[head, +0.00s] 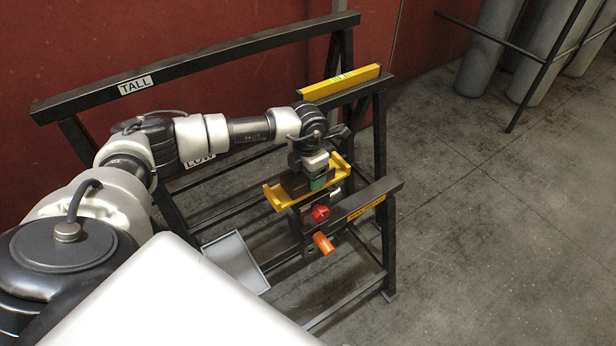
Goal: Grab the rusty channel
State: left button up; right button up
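My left gripper (313,178) points down at the yellow bracket (340,165) on the dark metal rack. A small dark brown piece (294,184) shows beside the gripper, inside the bracket. I cannot tell whether it is the rusty channel or part of the gripper or fixture. No other piece clearly looks like a rusty channel. The fingertips are hidden, so I cannot tell if they are open or shut. My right gripper is not in view.
The rack has a rail labelled TALL (135,85) and a yellow bar (340,82). A red knob (320,213) and an orange handle (323,243) sit below the bracket. A grey tray (236,262) lies low. Grey cylinders (490,45) stand far right. Floor at right is clear.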

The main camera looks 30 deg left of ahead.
pick_arm(q)
jog(key=c, duration=1)
jog(key=shift+w+r, duration=0.1)
